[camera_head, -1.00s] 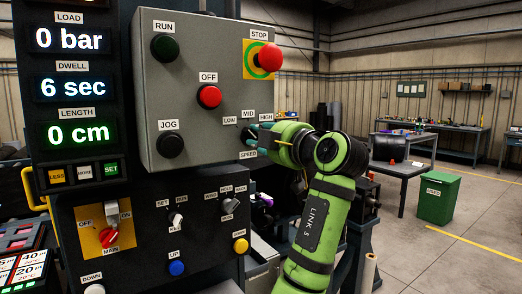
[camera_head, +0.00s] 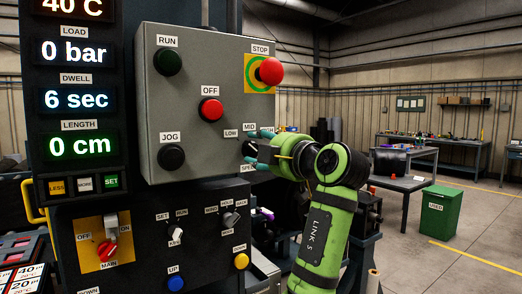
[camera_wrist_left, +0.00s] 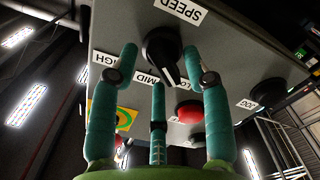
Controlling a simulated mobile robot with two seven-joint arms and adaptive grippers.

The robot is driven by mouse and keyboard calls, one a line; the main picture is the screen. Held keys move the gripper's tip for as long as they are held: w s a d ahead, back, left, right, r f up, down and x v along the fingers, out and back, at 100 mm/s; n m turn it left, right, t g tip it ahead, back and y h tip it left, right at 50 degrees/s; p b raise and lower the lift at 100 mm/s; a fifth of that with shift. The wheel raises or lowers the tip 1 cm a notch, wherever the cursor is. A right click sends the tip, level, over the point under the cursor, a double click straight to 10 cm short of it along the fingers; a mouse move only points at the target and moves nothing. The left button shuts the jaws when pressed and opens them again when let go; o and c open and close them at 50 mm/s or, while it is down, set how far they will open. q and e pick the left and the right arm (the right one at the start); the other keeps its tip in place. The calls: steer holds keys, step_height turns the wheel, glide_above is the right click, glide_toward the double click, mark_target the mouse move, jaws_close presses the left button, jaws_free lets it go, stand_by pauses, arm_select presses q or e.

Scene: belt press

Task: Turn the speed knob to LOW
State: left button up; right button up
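The speed knob (camera_head: 249,148) is a black dial on the grey control box (camera_head: 196,85), at its lower right. In the left wrist view the knob (camera_wrist_left: 162,46) appears upside down, and its white pointer line lies between the MID label (camera_wrist_left: 146,79) and the LOW label. My left gripper (camera_head: 261,149) has green fingers spread in front of the knob. In the wrist view its three fingers (camera_wrist_left: 158,64) stand apart around and below the knob, with gaps visible, so it holds nothing. One finger partly covers the LOW label. My right gripper is not in view.
The red STOP button (camera_head: 269,70) juts out above the knob. A red OFF button (camera_head: 210,110) and black JOG button (camera_head: 171,157) sit to its left. A lower panel (camera_head: 205,258) with switches is below. Open floor with a green bin (camera_head: 439,211) lies to the right.

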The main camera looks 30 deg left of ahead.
arm_select(q)
steer(key=v, duration=1.2)
steer(key=shift+w, duration=0.1)
